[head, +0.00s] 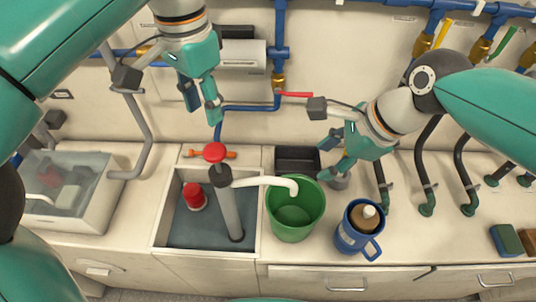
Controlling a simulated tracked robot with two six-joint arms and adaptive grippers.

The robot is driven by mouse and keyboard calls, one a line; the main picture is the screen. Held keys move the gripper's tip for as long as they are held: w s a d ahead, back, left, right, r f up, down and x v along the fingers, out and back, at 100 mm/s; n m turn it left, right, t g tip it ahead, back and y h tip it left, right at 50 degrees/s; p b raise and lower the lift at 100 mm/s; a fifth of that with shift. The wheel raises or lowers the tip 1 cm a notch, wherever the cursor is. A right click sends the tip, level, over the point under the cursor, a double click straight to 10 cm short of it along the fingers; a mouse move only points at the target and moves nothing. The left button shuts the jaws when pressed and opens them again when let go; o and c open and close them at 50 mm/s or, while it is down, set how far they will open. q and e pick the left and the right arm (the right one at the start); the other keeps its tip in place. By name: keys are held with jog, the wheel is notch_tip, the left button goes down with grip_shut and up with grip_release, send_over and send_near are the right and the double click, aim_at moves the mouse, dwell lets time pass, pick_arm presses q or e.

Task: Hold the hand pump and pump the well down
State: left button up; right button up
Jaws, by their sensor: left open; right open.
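The hand pump (229,209) is a grey tube standing in the well (158,232), a pale-rimmed sunken box with a dark floor. My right gripper (334,158) is open and empty, above and right of the bucket. How much water the well holds is unclear.
A red-capped fitting (194,196) sits inside the well. A blue mug (349,239) holding a brown bottle stands right of the bucket. A clear-lidded box (88,205) is at left. Pipes and hoses line the back wall.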

aim_at(291, 183)
jog(key=x, duration=1.6)
jog(key=shift+a+f, duration=0.15)
jog(key=shift+f, duration=0.25)
grip_shut()
jog(key=c, duration=0.6)
grip_release()
jog(key=shift+c, duration=0.2)
grip_shut()
